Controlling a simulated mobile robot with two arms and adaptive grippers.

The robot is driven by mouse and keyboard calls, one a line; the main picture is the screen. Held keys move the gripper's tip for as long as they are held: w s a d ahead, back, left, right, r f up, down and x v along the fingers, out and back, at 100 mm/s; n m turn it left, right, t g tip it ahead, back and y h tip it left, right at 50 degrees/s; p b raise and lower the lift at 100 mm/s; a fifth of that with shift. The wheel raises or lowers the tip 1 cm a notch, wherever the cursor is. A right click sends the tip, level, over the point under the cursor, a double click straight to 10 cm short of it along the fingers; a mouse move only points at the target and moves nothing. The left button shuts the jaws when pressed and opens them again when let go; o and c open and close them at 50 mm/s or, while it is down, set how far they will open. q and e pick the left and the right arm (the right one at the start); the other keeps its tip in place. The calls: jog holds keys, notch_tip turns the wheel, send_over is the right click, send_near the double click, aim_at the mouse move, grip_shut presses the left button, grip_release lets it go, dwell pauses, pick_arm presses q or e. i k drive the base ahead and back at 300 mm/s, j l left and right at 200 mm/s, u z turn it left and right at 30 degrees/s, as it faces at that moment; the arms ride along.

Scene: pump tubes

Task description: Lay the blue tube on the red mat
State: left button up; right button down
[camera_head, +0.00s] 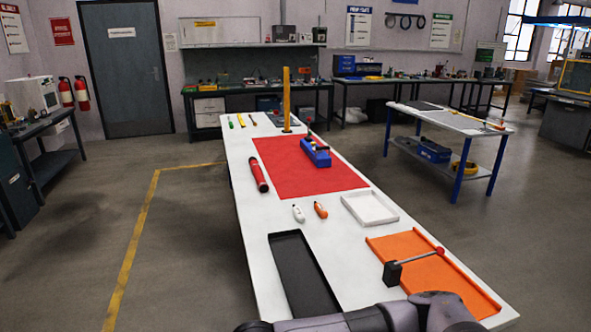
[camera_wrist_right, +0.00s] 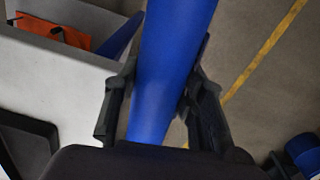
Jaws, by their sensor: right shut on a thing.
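The blue tube (camera_wrist_right: 165,55) fills the middle of the right wrist view. My right gripper (camera_wrist_right: 160,105) is shut on it, with one finger on each side. The tube's far end runs out of the top of that view. The tube is out of sight in the head view. The red mat (camera_head: 280,178) lies flat on the white table in the head view. A blue block-shaped device (camera_head: 316,153) sits on the mat's right part. Most of the mat is bare. My left gripper is not in view.
A red tube (camera_head: 258,174) lies at the mat's left edge, and a yellow tube (camera_head: 286,100) stands upright behind it. White (camera_head: 370,222) and black (camera_head: 300,275) trays and an orange tray (camera_head: 455,280) are nearer. In the right wrist view, floor shows right of the tube.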

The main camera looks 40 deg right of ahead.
aim_at(296, 159)
jog(key=z, duration=0.85)
jog(key=l+z, duration=0.35)
jog(key=i+l+z, duration=0.1)
jog(key=l+z, duration=0.25)
jog(key=i+l+z, duration=0.1)
jog(key=l+z, duration=0.25)
jog(key=i+l+z, duration=0.2)
jog(key=l+z, duration=0.15)
jog(key=i+l+z, duration=1.15)
jog(key=z, duration=0.15)
jog(key=i+u, duration=0.75)
jog(key=i+l+u, duration=0.35)
jog(key=i, duration=0.15)
jog(key=i+j+u, duration=0.2)
jog(key=u, duration=0.2)
jog(key=i+j+u, duration=0.1)
jog(key=i+u, duration=0.9)
jog(key=u, duration=0.2)
jog(key=i+l+u, duration=0.15)
jog(key=i+u, duration=0.15)
jog(key=u, duration=0.15)
jog(key=i+l+u, duration=0.25)
jog(key=i+u, duration=0.2)
jog(key=i+l+u, duration=0.3)
jog(key=u, duration=0.15)
jog(key=i+l+u, duration=0.25)
jog(key=l+u, duration=0.2)
jog(key=l, duration=0.15)
jog(key=i+l+u, duration=0.2)
jog(key=l+u, duration=0.3)
